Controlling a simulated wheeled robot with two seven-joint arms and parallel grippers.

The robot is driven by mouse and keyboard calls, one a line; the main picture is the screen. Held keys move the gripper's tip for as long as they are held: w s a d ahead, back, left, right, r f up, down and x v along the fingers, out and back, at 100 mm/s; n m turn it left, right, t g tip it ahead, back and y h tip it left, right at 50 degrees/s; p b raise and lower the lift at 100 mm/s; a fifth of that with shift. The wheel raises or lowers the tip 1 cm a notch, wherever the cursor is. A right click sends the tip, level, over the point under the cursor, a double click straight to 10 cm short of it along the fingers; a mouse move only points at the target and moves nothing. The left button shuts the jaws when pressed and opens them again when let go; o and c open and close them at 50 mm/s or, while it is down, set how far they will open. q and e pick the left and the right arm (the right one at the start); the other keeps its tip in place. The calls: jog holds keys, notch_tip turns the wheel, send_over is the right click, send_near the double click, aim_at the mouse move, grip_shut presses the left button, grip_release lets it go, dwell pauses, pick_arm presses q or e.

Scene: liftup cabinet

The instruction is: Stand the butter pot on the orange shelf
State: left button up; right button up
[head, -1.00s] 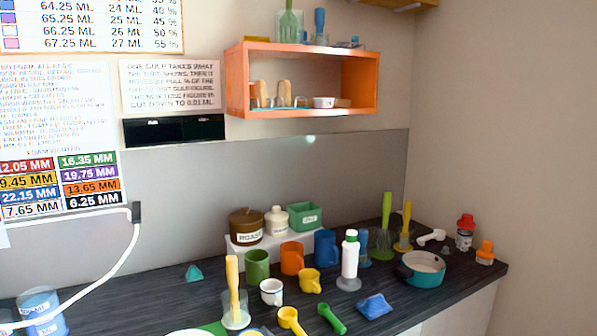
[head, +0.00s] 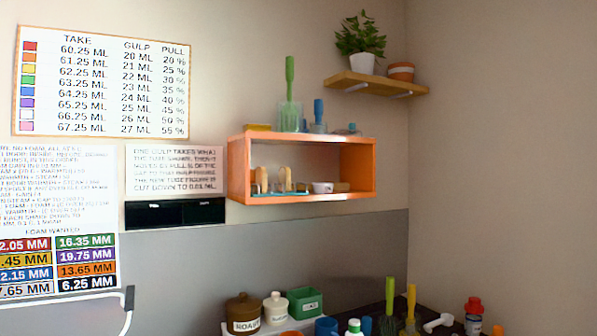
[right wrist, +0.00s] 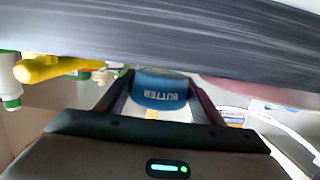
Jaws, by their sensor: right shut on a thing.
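The butter pot (right wrist: 158,92), blue with white "BUTTER" lettering, shows in the right wrist view between the two dark fingers of my right gripper (right wrist: 163,85). The gripper is shut on it; the lettering appears upside down there. The orange shelf (head: 238,178) is an open box on the wall in the head view. Inside it stand tan-handled items (head: 262,180) at the left, a small white bowl (head: 322,187) and a brown block at the right. Neither gripper shows in the head view, so the pot's distance from the shelf cannot be told.
On top of the orange shelf stand a glass holder with a green brush (head: 290,80), a blue brush (head: 318,112) and small items. A wooden shelf (head: 375,82) with a plant is at upper right. Jars (head: 243,312) and a green box (head: 304,302) stand below.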

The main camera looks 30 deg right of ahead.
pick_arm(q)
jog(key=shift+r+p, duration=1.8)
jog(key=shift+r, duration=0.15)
pick_arm(e)
jog(key=shift+r, duration=2.05)
jog(key=shift+r, duration=0.1)
